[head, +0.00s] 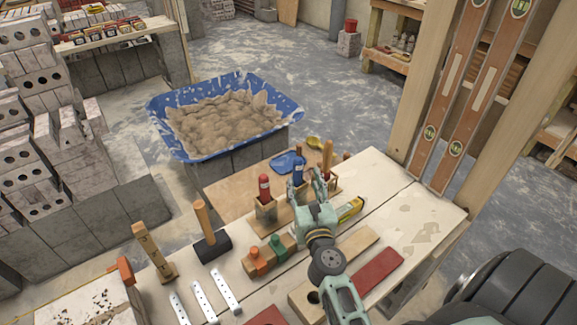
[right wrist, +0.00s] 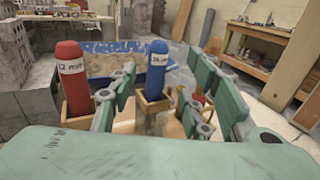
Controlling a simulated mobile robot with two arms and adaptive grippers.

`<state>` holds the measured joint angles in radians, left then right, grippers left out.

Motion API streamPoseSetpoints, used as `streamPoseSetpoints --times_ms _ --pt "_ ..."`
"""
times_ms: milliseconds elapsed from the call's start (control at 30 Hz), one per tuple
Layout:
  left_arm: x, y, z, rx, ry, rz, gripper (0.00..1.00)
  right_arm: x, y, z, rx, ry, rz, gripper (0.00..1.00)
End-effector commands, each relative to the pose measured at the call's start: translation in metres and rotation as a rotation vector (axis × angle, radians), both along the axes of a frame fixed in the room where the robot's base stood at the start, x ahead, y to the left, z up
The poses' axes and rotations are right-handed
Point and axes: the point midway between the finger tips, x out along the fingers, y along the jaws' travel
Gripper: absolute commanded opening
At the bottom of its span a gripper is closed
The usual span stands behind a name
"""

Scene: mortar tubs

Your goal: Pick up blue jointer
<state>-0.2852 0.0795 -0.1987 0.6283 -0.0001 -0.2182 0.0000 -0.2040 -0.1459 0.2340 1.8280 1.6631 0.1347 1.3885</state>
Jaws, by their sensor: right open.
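The blue jointer (head: 298,168) stands upright in a wooden holder on the bench. In the right wrist view its labelled blue handle (right wrist: 157,70) rises upright from a wooden block. My right gripper (head: 306,181) is open just in front of the blue handle. In the wrist view the open fingers (right wrist: 161,92) appear on either side of the handle, with gaps; I see no grip on it. In the head view the gripper hides the lower part of the jointer and its holder. My left gripper is not in view.
A red-handled jointer (head: 264,187) stands close left, a wooden-handled tool (head: 327,158) close right. A yellow level (head: 350,209) lies right of the gripper. A mallet (head: 212,245) and orange and green-handled tools are nearer. Behind is a blue mortar tub (head: 163,139).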

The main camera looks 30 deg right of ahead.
Motion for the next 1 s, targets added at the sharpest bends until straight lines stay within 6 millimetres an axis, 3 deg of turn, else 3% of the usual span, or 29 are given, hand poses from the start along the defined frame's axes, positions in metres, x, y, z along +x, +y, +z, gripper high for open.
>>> streamPoseSetpoints --times_ms 167,400,500,667,900,1000 --pt "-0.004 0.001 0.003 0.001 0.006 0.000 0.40 0.015 -0.006 0.001 -0.003 -0.001 0.001 0.45" --pt "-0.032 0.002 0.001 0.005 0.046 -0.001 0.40 0.043 -0.015 -0.001 -0.003 -0.002 0.001 0.45" --pt "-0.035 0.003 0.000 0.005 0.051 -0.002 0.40 0.058 -0.020 -0.002 -0.003 -0.002 0.001 0.45" --pt "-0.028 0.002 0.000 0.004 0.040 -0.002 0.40 0.072 -0.026 -0.003 -0.003 0.000 0.001 0.45" --pt "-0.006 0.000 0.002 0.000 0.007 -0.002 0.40 0.073 -0.026 -0.003 -0.002 0.001 0.001 0.45" --pt "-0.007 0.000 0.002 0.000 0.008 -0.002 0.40 0.073 -0.026 -0.003 -0.002 0.001 0.001 0.37"
